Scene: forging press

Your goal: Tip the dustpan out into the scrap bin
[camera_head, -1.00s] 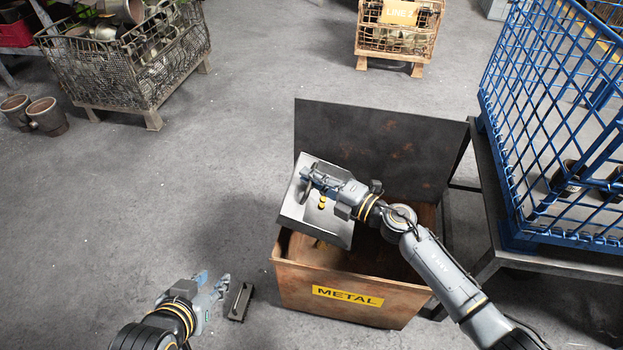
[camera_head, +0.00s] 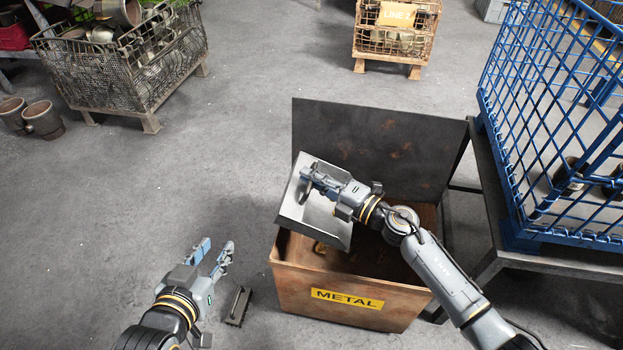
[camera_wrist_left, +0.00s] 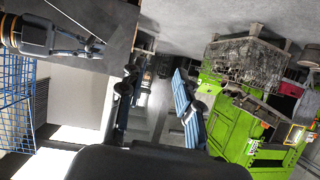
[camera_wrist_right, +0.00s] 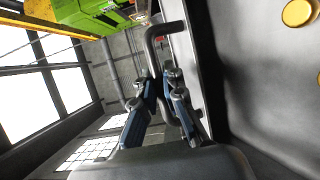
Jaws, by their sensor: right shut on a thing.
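My right gripper (camera_head: 312,180) is shut on the handle of the grey dustpan (camera_head: 291,211). The bent handle (camera_wrist_right: 163,30) runs between its fingers in the right wrist view. The dustpan is steeply tilted over the left part of the open scrap bin (camera_head: 290,283), labelled METAL. My arm and the pan hide much of the bin's inside. My left gripper (camera_head: 213,257) is open and empty, left of the bin.
A small dark block-like object (camera_head: 238,305) lies on the floor left of the bin. A blue wire cage (camera_head: 545,238) stands on a dark table at the right. Wire crates (camera_head: 120,85) stand at the back.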

